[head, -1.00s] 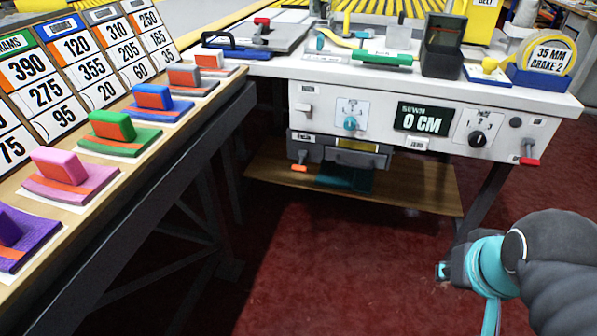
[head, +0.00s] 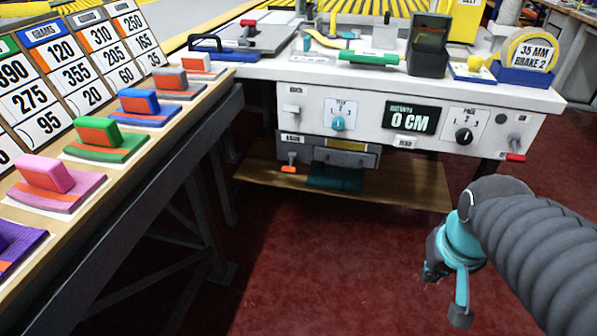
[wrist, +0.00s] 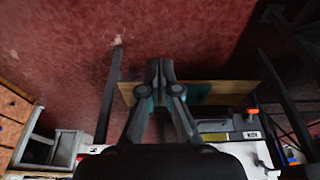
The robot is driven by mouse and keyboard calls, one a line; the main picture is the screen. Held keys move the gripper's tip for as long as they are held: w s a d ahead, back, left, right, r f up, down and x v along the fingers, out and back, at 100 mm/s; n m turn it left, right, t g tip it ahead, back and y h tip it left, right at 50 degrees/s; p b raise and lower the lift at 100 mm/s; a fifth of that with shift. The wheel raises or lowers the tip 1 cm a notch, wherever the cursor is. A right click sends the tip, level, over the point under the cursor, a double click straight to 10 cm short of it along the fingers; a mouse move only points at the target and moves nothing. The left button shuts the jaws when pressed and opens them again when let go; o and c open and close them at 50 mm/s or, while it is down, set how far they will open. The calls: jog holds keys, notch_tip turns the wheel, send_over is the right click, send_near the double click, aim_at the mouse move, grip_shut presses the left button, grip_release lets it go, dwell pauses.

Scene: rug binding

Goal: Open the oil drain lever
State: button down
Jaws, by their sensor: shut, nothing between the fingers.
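A small lever with an orange handle (head: 288,169) hangs at the lower left of the white machine's front, beside a grey housing (head: 345,157). It points down, and its label is too small to read. It also shows in the wrist view at the right, as an orange tip (wrist: 253,111). A second lever with a red handle (head: 515,157) sits at the front's lower right. My gripper (wrist: 160,66) is shut and empty, apart from both levers. In the head view my arm is at the lower right, over the red floor.
A teal tray (head: 335,178) sits on the wooden lower shelf (head: 415,185) under the machine. The front panel has a teal knob (head: 337,123), a black knob (head: 464,136) and a display (head: 411,118). A bench with coloured blocks (head: 105,133) runs along the left. Red floor before the machine is clear.

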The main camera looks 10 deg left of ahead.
aim_at(291, 163)
jog(key=w+a+f+m+g+y, duration=0.5)
jog(key=w+a+f, duration=0.5)
jog(key=w+f, duration=0.5)
jog(key=w+a+f+m+g+y, duration=0.2)
jog(key=w+a+f+m+y, duration=0.2)
jog(key=w+a+f+y, duration=0.75)
jog(key=w+f+m+t, duration=0.1)
jog(key=w+f+m, duration=0.15)
jog(key=w, duration=0.55)
jog(key=w+r+t+y, duration=0.1)
jog(key=w+r+y, duration=0.3)
jog(key=r, duration=0.5)
jog(key=shift+w+n, duration=0.35)
jog(key=shift+w, duration=0.5)
jog(key=shift+r, duration=0.1)
jog(key=s+a+r+p, duration=0.2)
jog(key=a+r, duration=0.3)
jog(key=a, duration=0.4)
jog(key=shift+s+a+r+p, duration=0.25)
jog(key=shift+s+a+p, duration=0.1)
jog(key=shift+s+p, duration=0.1)
